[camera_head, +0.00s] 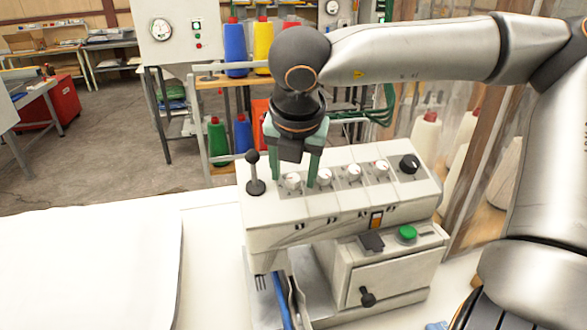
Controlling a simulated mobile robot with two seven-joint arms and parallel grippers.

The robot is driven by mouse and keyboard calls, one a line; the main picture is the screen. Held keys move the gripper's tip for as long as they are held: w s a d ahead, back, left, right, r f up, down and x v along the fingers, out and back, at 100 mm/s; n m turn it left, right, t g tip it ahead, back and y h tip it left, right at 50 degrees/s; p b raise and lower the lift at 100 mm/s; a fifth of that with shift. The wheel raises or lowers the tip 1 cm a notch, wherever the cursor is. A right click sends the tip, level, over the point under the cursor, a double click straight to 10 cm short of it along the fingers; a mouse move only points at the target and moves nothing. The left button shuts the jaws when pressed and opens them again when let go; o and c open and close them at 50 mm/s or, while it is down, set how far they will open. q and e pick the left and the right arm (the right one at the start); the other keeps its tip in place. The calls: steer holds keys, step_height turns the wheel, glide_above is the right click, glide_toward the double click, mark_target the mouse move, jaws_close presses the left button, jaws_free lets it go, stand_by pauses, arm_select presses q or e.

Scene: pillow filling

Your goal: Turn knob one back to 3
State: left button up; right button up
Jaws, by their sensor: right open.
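A cream control box stands on the white table, with a row of several white knobs along its sloped top. The leftmost white knob (292,181) sits between the two green fingers of my right gripper (294,178), which reaches down from above. The fingers are apart, one on each side of this knob; I cannot tell whether they touch it. The second white knob (324,177) is just right of the right finger. The third (354,172) and fourth (382,168) follow to the right. The knobs' settings are too small to read. My left gripper is not in view.
A black lever (255,175) stands left of the knobs and a black knob (409,163) at the right end. A green button (407,233) is on the lower front. A white pillow-like sheet (90,265) lies at left.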

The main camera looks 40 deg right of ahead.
steer(key=shift+f, duration=0.15)
steer(key=shift+c, duration=0.2)
jaws_close()
stand_by(0.3)
